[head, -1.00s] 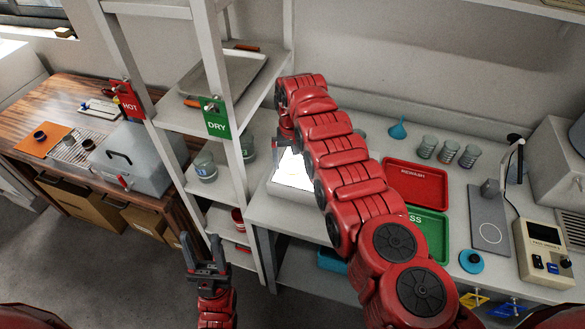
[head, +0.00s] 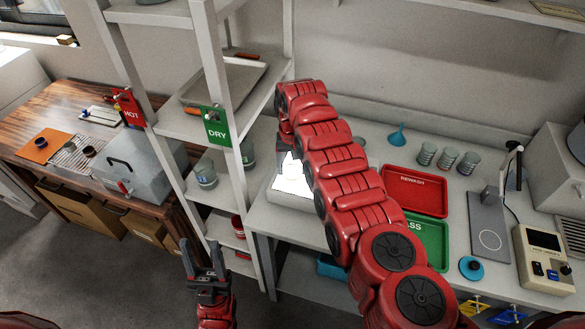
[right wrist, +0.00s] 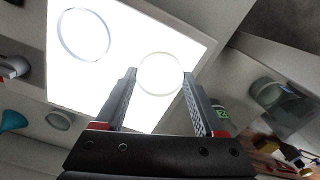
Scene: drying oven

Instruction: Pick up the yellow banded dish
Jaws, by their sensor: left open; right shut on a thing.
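In the right wrist view a round clear dish (right wrist: 160,73) with a pale yellowish rim sits between the fingers of my right gripper (right wrist: 159,77), which is shut on it. The glowing white light panel (right wrist: 115,95) is behind it. A second clear dish (right wrist: 83,34) with a greyish rim lies on the panel, to the left. In the head view the panel (head: 286,187) is partly hidden by my right arm, and the held dish (head: 292,172) shows only faintly. My left gripper (head: 201,246) is open and empty, low in front of the shelf rack.
The red tray (head: 415,190) and green tray (head: 430,240) lie right of my right arm. The shelf rack (head: 235,170) stands left of the panel. Floor around my left gripper is clear.

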